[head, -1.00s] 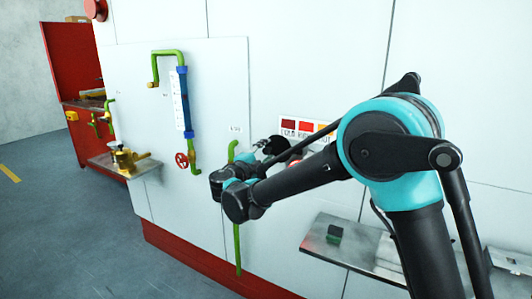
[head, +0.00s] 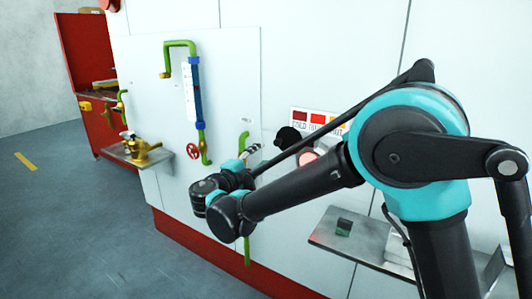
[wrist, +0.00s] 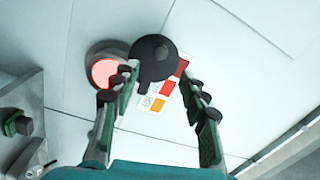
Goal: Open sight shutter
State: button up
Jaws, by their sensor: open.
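The sight shutter is a black round disc (head: 288,137) on the white wall panel. In the wrist view the disc (wrist: 153,58) has a short tab at its lower edge. A round sight port (wrist: 104,73) glows pinkish red inside a grey ring beside the disc. The disc is largely off the glowing face. The port also shows in the head view (head: 308,157), partly behind my arm. My gripper (wrist: 162,82) is open, with the disc and its tab seen between and beyond the fingertips. The left fingertip overlaps the port's edge in view; contact cannot be told.
A colour chart (head: 318,118) with red to orange patches is on the wall behind the disc. A metal shelf (head: 330,238) with a small green block (head: 343,227) juts out below. Green pipes, a blue gauge (head: 192,95) and a red valve wheel (head: 193,152) are at left.

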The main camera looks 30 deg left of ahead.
jog(key=shift+s, duration=0.3)
